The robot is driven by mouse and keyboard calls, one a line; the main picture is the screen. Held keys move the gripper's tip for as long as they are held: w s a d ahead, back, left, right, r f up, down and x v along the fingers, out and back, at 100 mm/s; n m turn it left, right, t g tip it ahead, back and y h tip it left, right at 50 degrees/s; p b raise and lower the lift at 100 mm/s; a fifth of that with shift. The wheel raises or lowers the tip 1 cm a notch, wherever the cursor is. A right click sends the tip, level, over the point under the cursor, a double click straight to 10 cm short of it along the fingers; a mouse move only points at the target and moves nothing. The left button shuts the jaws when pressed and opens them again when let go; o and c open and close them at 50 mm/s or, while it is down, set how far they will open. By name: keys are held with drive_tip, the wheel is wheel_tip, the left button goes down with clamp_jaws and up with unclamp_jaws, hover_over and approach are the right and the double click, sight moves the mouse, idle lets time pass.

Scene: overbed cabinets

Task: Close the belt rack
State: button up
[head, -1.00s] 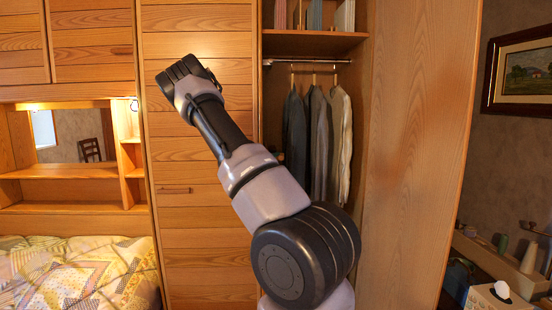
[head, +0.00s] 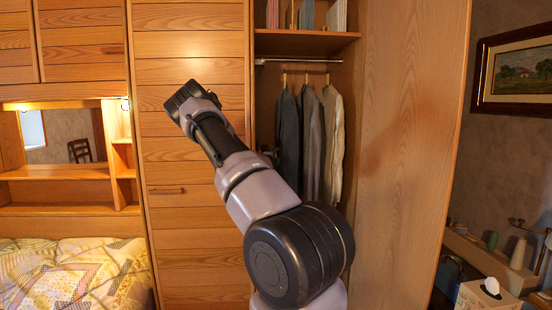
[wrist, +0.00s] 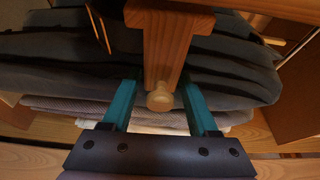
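In the wrist view, a wooden bar (wrist: 166,45) with a round wooden knob (wrist: 160,98) at its near end appears to be the belt rack. My gripper (wrist: 160,84) is open, with one teal finger on each side of the knob and a visible gap on both sides. Whether the bar is above or level with the fingers is hard to tell. In the head view my arm covers part of the wardrobe, and I cannot make out the rack or my gripper there.
Hanging jackets (head: 311,140) fill the open wardrobe bay beneath a metal rail (head: 305,61). A large door panel (head: 410,150) stands on the right of the bay. A closed slatted door (head: 190,210) is on the left. A quilted bed (head: 75,275) lies at the lower left.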

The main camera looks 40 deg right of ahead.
clamp_jaws()
idle(1.3)
